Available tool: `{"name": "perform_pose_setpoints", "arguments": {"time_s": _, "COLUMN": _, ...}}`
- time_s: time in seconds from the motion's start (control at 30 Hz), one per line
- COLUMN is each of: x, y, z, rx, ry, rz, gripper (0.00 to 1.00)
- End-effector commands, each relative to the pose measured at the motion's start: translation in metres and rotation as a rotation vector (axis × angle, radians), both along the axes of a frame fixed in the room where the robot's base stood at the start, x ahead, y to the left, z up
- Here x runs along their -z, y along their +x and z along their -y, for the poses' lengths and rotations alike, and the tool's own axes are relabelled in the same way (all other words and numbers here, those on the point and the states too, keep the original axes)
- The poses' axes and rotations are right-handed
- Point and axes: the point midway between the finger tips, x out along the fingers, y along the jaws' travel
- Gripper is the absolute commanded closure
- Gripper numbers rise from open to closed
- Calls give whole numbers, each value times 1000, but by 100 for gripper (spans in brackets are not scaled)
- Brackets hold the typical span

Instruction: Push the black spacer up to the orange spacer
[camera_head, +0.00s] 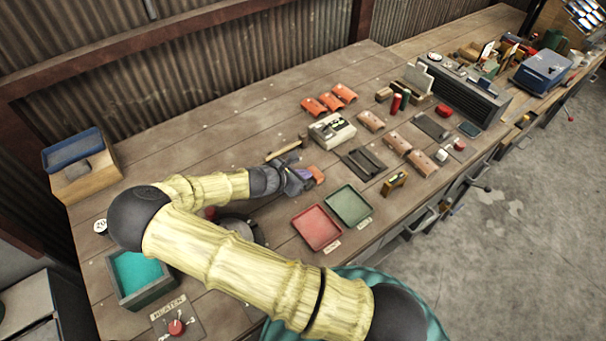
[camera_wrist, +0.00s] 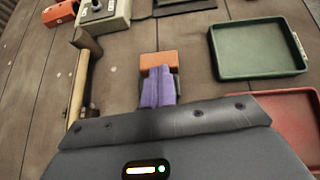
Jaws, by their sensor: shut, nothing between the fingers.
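The orange spacer (camera_wrist: 157,61) lies on the wooden bench just beyond my fingertips in the wrist view. In the head view it (camera_head: 317,173) shows at the tip of my gripper (camera_head: 303,180). My gripper, with purple fingers, also shows in the wrist view (camera_wrist: 158,88); it is shut and empty, pointing at the orange spacer. A dark edge shows on both sides of the fingers, right behind the orange spacer; it looks like the black spacer (camera_wrist: 177,86), mostly hidden by the fingers. I cannot tell whether the two spacers touch.
A hammer (camera_wrist: 78,90) lies left of my gripper. A green tray (camera_wrist: 258,72) and a red tray (camera_wrist: 296,104) are to the right. A beige control box (camera_head: 332,130) stands beyond the orange spacer. Bare planks lie between the hammer and the spacers.

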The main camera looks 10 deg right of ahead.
Motion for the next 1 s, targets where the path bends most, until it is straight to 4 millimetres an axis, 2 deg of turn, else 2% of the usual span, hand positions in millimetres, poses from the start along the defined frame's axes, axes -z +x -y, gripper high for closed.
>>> {"name": "perform_pose_setpoints", "arguments": {"time_s": 0.03, "x": -7, "y": 0, "z": 1, "rx": 2, "ry": 1, "rz": -1, "gripper": 100}}
{"name": "perform_pose_setpoints", "arguments": {"time_s": 0.1, "x": 0, "y": -6, "z": -13, "rx": -4, "ry": 2, "rz": 0, "gripper": 100}}
{"name": "perform_pose_setpoints", "arguments": {"time_s": 0.6, "x": -1, "y": -50, "z": -93, "rx": 4, "ry": 2, "rz": 1, "gripper": 100}}
{"name": "perform_pose_setpoints", "arguments": {"time_s": 0.73, "x": -2, "y": -55, "z": -102, "rx": 5, "ry": 2, "rz": 2, "gripper": 100}}
{"name": "perform_pose_setpoints", "arguments": {"time_s": 1.0, "x": -3, "y": -56, "z": -104, "rx": 6, "ry": 1, "rz": 2, "gripper": 100}}
